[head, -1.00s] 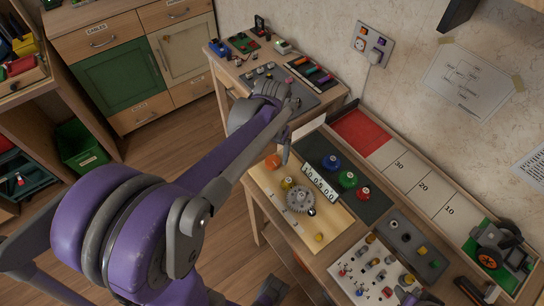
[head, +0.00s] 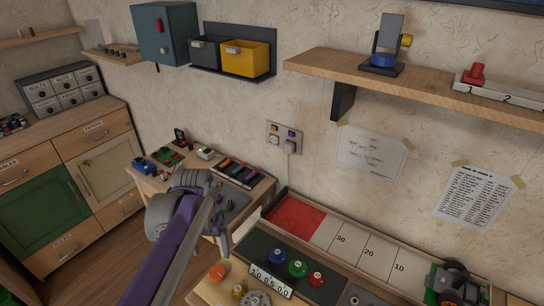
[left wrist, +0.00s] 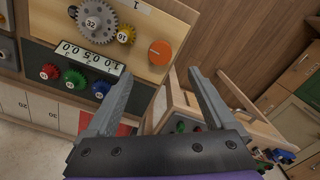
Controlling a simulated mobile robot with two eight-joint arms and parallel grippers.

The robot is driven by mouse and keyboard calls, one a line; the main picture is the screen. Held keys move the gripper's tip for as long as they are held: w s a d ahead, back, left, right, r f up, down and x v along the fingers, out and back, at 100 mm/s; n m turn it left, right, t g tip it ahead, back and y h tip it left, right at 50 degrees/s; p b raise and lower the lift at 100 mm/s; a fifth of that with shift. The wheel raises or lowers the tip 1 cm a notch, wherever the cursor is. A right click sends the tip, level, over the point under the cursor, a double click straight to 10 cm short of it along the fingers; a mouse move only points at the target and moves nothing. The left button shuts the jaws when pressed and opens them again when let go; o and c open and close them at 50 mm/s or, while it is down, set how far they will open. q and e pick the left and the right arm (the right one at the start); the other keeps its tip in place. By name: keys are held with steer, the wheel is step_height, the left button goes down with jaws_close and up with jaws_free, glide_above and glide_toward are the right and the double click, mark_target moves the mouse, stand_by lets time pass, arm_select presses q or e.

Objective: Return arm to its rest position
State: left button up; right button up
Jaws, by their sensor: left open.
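My left arm (head: 165,255) is purple and grey and comes in from the bottom left of the head view. Its gripper (head: 225,240) hangs between the small back table and the near workbench, small in this view. In the left wrist view the two grey fingers (left wrist: 160,90) are spread wide with nothing between them. Past them show the bench edge with an orange knob (left wrist: 160,52) and the small table. My right gripper is not in view.
The workbench holds a counter (head: 271,281), coloured knobs (head: 298,268), a gear (head: 255,299) and a numbered track (head: 370,252). The small table (head: 262,187) carries electronics and coloured strips. A wall shelf (head: 430,88) juts out above. Floor shows left of the arm.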

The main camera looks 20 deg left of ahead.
arm_select(q)
steer(key=shift+d, duration=0.1)
steer(key=s+d+m+t+p, duration=0.2)
steer(key=s+d+t+p, duration=0.3)
steer(key=s+d, duration=0.5)
steer(key=shift+s+d+f+m, duration=0.3)
steer(key=shift+s+d, duration=0.1)
steer(key=shift+d, duration=0.55)
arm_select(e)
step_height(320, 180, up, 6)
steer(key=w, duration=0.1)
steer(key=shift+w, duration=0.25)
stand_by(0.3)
